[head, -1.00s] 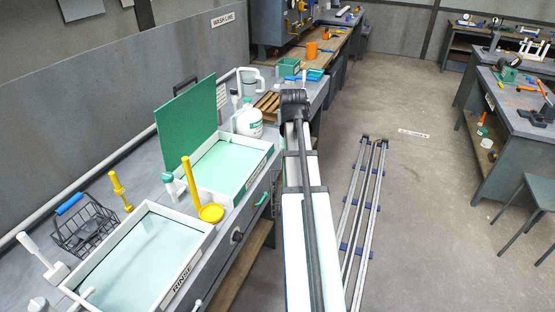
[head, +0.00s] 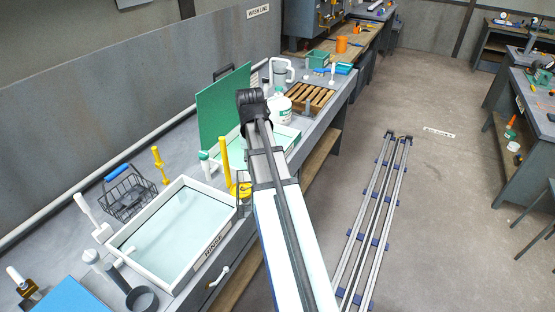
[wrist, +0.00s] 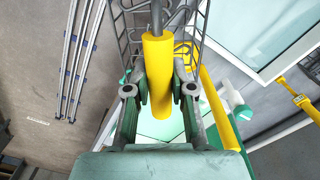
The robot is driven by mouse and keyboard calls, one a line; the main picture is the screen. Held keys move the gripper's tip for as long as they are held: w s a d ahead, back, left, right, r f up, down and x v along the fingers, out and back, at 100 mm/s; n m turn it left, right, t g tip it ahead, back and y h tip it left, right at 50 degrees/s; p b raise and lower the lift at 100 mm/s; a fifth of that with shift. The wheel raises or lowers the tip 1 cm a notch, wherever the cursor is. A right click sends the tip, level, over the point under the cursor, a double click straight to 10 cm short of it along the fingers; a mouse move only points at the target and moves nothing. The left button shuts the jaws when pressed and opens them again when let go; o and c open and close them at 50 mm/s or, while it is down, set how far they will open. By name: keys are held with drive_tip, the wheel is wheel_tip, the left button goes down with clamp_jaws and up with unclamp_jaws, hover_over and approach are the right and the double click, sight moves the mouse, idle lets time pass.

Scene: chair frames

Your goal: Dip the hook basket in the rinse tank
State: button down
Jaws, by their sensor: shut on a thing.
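The hook basket is a grey wire frame (wrist: 131,38) with a yellow grip (wrist: 158,75), close up in the wrist view. My gripper (wrist: 160,98) is shut on the yellow grip. In the head view my arm hides my gripper; a small piece of the wire basket (head: 243,208) shows beside the arm, near the right edge of the rinse tank. The rinse tank (head: 222,238) is white-rimmed, labelled RINSE and holds pale clear liquid. Its pale surface also shows at the upper right of the wrist view (wrist: 243,22). The basket appears outside the tank.
A yellow dipper (head: 225,160) stands between the rinse tank and the green-liquid tank (head: 284,137), close to the basket. A green upright panel (head: 222,108) stands behind. A blue-handled wire basket (head: 128,196) sits left of the rinse tank. Grey floor lies right.

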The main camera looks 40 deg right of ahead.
drive_tip(key=w+a+r+m+p, duration=0.1)
drive_tip(key=w+a+m+p, duration=0.2)
drive_tip(key=a, duration=0.6)
drive_tip(key=w+a+r+m+p, duration=0.25)
drive_tip(key=w+a, duration=0.25)
drive_tip(key=a, duration=0.5)
wheel_tip(320, 180, down, 22)
drive_tip(key=b, duration=1.4)
drive_tip(key=shift+d+m+b, duration=0.2)
drive_tip(key=shift+m+b, duration=0.15)
drive_tip(key=shift+f, duration=0.1)
drive_tip(key=shift+a, duration=0.1)
